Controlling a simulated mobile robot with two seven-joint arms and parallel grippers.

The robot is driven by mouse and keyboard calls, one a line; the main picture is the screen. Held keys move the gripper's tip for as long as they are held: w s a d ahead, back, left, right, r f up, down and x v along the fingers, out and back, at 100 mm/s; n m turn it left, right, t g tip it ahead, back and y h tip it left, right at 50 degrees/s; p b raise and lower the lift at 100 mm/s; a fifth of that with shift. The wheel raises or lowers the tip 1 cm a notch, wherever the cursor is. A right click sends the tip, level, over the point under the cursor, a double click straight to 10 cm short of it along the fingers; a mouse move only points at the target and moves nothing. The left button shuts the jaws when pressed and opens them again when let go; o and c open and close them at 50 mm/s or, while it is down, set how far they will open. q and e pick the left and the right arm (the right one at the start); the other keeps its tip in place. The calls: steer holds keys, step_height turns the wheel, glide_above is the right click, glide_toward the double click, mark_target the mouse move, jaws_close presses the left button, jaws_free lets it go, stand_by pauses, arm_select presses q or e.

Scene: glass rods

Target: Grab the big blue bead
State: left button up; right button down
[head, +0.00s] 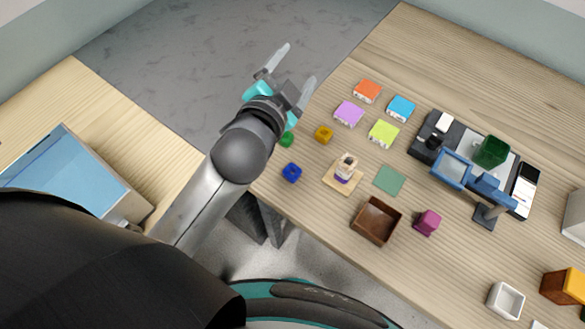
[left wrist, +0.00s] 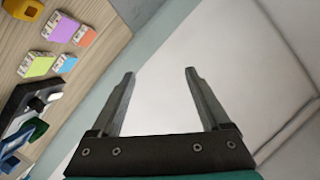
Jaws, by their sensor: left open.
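The big blue bead (head: 291,173) lies on the wooden table near its front left edge in the head view, with a dark hole in its top. My left gripper (head: 293,65) is open and empty. It is beyond the table's left end, above and behind the bead in the picture, and apart from it. In the left wrist view the open fingers (left wrist: 160,85) have nothing between them, and the blue bead is not seen there. My right gripper is not in view.
A green bead (head: 287,139) and a yellow bead (head: 324,134) lie close to the blue one. A wooden stand (head: 337,178) with a stacked piece is to its right. A brown open box (head: 364,232) and a magenta block (head: 427,222) lie farther right.

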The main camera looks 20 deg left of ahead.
arm_select(q)
steer(key=s+d+r+m+t+h, duration=0.1)
steer(key=d+r+m+h, duration=0.55)
steer(key=r+m, duration=0.2)
steer(key=s+d+r+m+t+h, duration=0.1)
steer(key=d+r+m+t+h, duration=0.1)
steer(key=d+r+m+h, duration=0.6)
steer(key=s+d+m+g+h, duration=0.7)
steer(key=s+m+g, duration=0.4)
steer(key=m+g, duration=0.75)
steer(key=m+y, duration=1.4)
steer(key=y, duration=0.8)
glide_above(292, 168)
steer(key=s, duration=0.2)
step_height(292, 168, down, 21)
step_height(292, 168, down, 9)
steer(key=shift+d+f, duration=0.15)
steer(key=shift+w+f, duration=0.25)
steer(key=shift+f, duration=1.15)
steer(key=shift+w+f, duration=0.2)
steer(key=shift+f, duration=1.15)
jaws_close()
